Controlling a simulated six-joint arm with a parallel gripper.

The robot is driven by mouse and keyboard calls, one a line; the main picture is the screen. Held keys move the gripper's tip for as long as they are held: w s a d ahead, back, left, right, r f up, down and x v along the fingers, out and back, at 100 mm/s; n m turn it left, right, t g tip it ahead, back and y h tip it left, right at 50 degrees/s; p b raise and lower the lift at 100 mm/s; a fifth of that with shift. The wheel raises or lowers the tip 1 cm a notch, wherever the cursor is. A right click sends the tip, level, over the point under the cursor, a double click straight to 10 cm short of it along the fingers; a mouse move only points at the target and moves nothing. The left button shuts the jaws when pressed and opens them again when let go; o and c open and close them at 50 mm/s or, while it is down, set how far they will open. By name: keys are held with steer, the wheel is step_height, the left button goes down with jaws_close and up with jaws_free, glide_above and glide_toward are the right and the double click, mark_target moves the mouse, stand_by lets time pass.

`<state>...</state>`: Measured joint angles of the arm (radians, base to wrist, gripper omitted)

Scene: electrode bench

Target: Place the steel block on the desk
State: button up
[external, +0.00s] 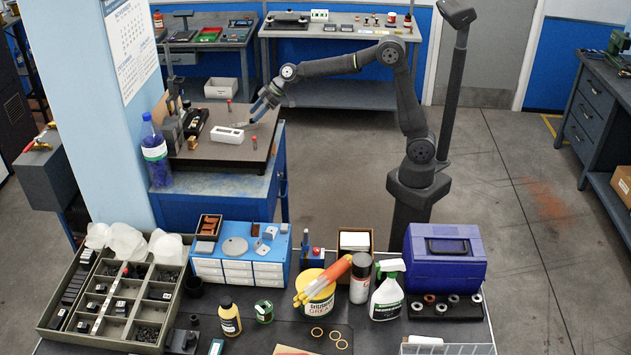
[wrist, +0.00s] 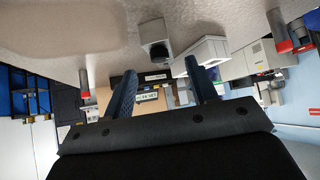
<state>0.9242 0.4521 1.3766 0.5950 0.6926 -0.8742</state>
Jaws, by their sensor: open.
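My gripper (external: 256,115) is low over the brown top of the blue cabinet (external: 196,164) in the external view. In the wrist view its two blue fingers (wrist: 160,68) are spread, with nothing between them. A small grey block (wrist: 154,36), which looks like the steel block, sits on the pale brown surface beyond the fingertips, apart from them. I cannot make it out clearly in the external view, close to the gripper. Small grey pieces (external: 270,232) also sit on the blue drawer unit in front. I cannot tell which surface is the desk.
A white box (external: 227,134) and red-topped cylinders (external: 254,143) stand close to my gripper. A blue-capped bottle (external: 154,153) is at the cabinet's left edge. The front bench holds a divided tray (external: 118,300), bottles and a blue case (external: 445,258).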

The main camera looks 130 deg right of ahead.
mark_target(245, 124)
steer(key=shift+x, duration=2.75)
steer(key=shift+w+r, duration=0.15)
steer(key=shift+r, duration=0.05)
steer(key=shift+r, duration=0.1)
jaws_close()
